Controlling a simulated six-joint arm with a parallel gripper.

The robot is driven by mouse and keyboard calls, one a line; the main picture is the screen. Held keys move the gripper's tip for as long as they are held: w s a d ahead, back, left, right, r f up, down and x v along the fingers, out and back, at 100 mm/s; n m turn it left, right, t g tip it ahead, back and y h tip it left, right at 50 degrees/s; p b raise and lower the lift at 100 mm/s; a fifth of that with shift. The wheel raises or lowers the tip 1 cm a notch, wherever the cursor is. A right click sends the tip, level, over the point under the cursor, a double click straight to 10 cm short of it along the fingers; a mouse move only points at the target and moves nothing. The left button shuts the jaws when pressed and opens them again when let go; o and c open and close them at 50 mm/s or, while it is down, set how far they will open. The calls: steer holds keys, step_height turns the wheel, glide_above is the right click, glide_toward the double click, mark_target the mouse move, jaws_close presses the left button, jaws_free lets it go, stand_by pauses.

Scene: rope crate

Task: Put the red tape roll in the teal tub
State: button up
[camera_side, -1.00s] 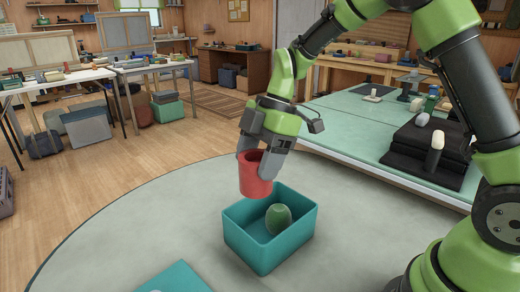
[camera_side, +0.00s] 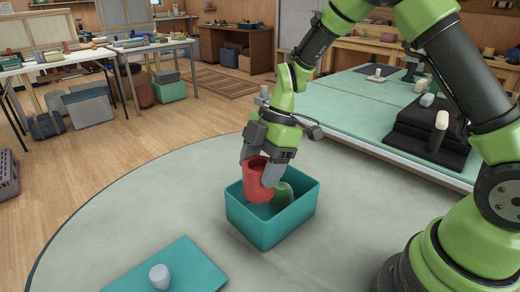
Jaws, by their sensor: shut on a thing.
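The red tape roll (camera_side: 257,181) looks like a red cylinder with an open top. My gripper (camera_side: 258,172) is shut on it, one finger on each side. The teal tub (camera_side: 265,232) is an open rectangular box on the grey round table. The roll is at the left part of the tub's opening, with its lower part at about rim height or just inside; I cannot tell if it touches the floor of the tub.
A teal mat (camera_side: 190,268) with a small pale grey cylinder (camera_side: 159,277) lies at the front left of the table. The round grey table (camera_side: 140,215) is clear left of the tub. A green-topped bench (camera_side: 350,125) with black stepped blocks stands behind right.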

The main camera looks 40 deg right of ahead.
steer(key=shift+f, duration=4.05)
steer(key=shift+f, duration=0.45)
steer(key=o, duration=1.2)
steer(key=v, duration=1)
